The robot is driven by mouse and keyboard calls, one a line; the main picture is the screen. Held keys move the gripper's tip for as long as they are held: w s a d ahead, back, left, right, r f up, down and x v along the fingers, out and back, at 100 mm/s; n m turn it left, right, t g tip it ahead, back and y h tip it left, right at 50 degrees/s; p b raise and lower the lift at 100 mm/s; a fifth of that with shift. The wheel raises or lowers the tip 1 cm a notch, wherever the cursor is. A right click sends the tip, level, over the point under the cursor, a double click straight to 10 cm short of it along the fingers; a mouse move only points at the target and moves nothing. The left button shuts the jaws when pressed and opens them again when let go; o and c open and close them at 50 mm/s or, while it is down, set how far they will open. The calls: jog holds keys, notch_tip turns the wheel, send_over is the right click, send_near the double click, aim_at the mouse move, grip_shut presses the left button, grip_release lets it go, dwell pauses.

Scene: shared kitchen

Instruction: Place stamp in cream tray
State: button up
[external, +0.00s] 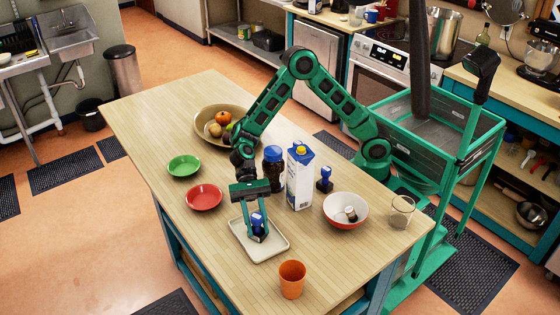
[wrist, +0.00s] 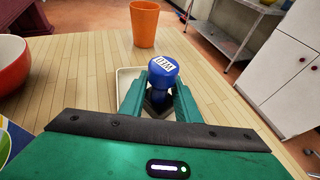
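A blue stamp (external: 258,221) with a round knob and a white label on top is between the fingers of my gripper (external: 257,229). The gripper points down over the cream tray (external: 280,246), and the stamp is upright within the tray's outline. In the wrist view, the stamp (wrist: 162,72) sits between the two green fingers (wrist: 159,98), which look closed on it below the knob. The fingers hide its lower part, so I cannot tell whether its base touches the tray floor. Part of the tray's rim (wrist: 122,78) shows behind the left finger.
An orange cup (external: 292,279) stands just in front of the tray. A red plate (external: 204,197), dark jar (external: 272,170), milk carton (external: 299,180) and another dark blue stamp (external: 324,181) stand behind it. A red-and-white bowl (external: 345,222) is at right. The table's left end is clear.

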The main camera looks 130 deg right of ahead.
jog(key=shift+o, duration=1.3)
jog(key=shift+r, duration=0.2)
jog(key=v, duration=1.2)
jog(key=shift+a, duration=0.15)
